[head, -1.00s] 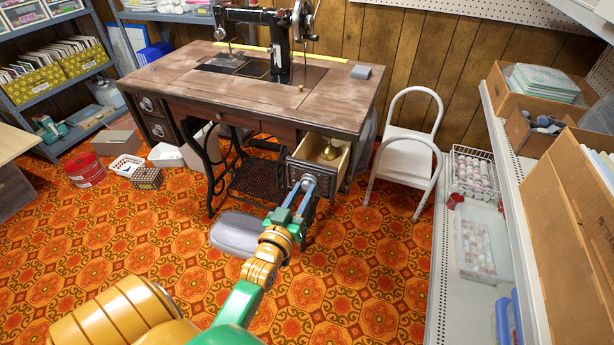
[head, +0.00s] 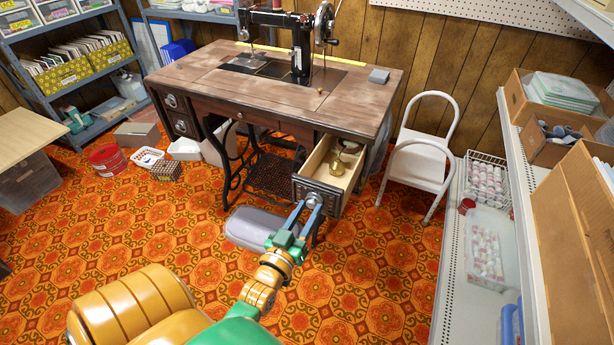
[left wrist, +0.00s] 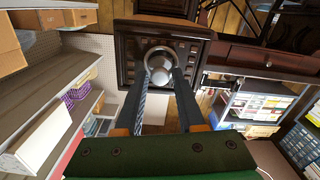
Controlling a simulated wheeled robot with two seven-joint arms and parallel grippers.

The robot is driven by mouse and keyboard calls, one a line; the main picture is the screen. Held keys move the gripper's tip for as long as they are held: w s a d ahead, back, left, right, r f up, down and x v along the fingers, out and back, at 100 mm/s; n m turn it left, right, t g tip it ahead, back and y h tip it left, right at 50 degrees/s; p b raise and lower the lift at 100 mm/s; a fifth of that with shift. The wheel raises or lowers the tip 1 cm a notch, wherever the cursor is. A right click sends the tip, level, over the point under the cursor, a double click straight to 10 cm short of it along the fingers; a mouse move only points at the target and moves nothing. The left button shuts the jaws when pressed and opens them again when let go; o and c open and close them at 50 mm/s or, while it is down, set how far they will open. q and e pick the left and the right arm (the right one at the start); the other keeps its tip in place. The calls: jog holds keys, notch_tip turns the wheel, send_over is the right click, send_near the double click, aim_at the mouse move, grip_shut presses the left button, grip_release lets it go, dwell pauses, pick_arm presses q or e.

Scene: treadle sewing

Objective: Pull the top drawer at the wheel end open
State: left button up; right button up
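The top drawer (head: 303,187) at the wheel end of the sewing table (head: 215,83) is pulled well out, with small brass-coloured things (head: 338,166) inside. Its dark carved front also shows in the left wrist view (left wrist: 200,48). My left gripper (head: 312,201) is at the middle of that front. In the left wrist view, its two fingers lie on either side of the round metal pull (left wrist: 159,65) and close on it. The handwheel (head: 324,24) is at the right of the sewing machine (head: 290,30). My right gripper is not in view.
A white folding chair (head: 418,160) stands right of the drawer. A grey cushioned thing (head: 254,228) is just below and left of my left gripper. White shelving (head: 450,270) with boxes lines the right side. The patterned floor before the table is open.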

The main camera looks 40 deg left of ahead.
pick_arm(q)
jog(key=shift+o, duration=1.1)
jog(key=v, duration=0.7)
